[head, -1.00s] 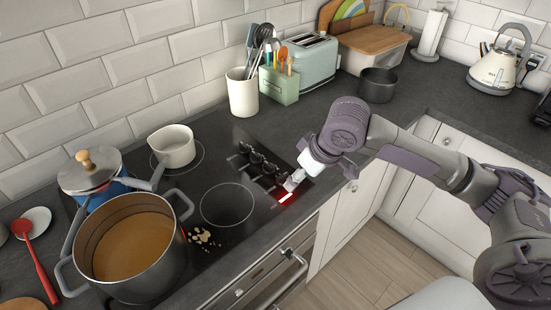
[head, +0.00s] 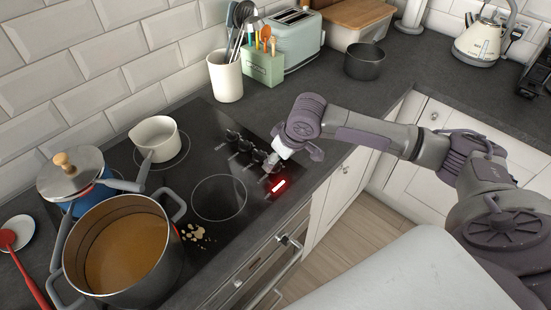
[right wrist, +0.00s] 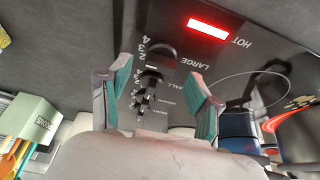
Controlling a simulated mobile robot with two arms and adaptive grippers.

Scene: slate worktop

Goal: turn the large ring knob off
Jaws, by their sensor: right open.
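The large ring knob (right wrist: 162,55) is a dark round knob by the word LARGE in the right wrist view, at the end of the knob row nearest the lit red HOT light (right wrist: 207,28). Numbers show beside it; its pointer setting is too small to read. My right gripper (right wrist: 160,85) is open, its green-padded fingers apart, with the knob just ahead of and between the fingertips, no contact visible. In the head view, my right gripper (head: 271,170) is over the near end of the row and hides this knob. My left gripper is not in view.
Other knobs (head: 245,146) line up close beside. The black hob (head: 205,150) carries a large pot of brown liquid (head: 125,248), a cream saucepan (head: 157,138) and a lidded blue pot (head: 72,180). Crumbs (head: 194,232) lie near the empty front ring. A utensil crock (head: 225,76) stands behind.

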